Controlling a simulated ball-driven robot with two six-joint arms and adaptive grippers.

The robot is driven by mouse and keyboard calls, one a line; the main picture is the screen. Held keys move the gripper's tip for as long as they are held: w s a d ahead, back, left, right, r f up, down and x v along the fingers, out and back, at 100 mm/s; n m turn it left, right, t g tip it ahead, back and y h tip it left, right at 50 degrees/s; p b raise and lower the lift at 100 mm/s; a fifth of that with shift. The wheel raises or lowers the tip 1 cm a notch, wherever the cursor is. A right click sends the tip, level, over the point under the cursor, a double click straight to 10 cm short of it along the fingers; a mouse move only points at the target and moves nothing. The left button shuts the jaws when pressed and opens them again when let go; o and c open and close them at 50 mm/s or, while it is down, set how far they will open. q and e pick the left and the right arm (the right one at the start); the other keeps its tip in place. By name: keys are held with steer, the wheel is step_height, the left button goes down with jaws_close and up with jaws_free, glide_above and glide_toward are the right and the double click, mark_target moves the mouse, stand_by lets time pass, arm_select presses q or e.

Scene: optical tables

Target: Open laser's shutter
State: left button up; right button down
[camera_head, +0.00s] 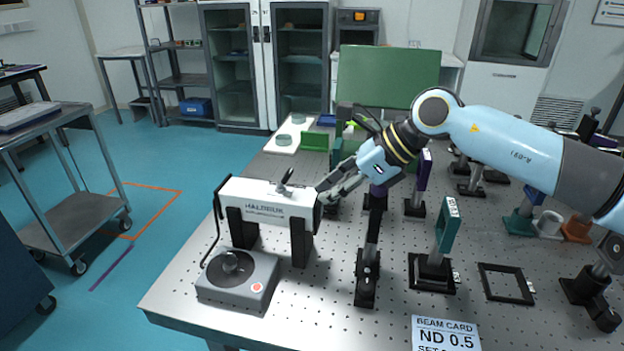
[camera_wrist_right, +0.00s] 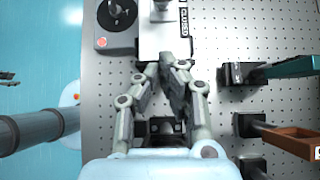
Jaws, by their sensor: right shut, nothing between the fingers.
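The laser (camera_head: 262,206) is a white box on black posts near the table's left front. A small dark lever (camera_head: 285,178), which looks like its shutter, stands tilted on top. In the right wrist view, the laser (camera_wrist_right: 152,40) lies ahead, with a label reading CLOSED (camera_wrist_right: 184,22) beside the lever's base (camera_wrist_right: 163,14). My right gripper (camera_head: 321,190) is shut and empty at the laser's right end. In the wrist view, its fingertips (camera_wrist_right: 171,64) come together at the near edge of the laser; I cannot tell whether they touch it. My left gripper is not in view.
A grey control box (camera_head: 238,276) with a dark knob and red button sits in front of the laser. Several optic mounts, including a teal one (camera_head: 447,226), stand to the right. A beam card (camera_head: 445,334) lies at the front edge.

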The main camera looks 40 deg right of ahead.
mark_target(287, 176)
steer(key=shift+w+a+r+p, duration=0.7)
steer(key=shift+w+a+r, duration=0.15)
steer(key=shift+w, duration=0.1)
steer(key=shift+w+a+r, duration=0.15)
steer(key=shift+w+a, duration=0.2)
steer(key=shift+w, duration=0.05)
steer(key=shift+d, duration=0.1)
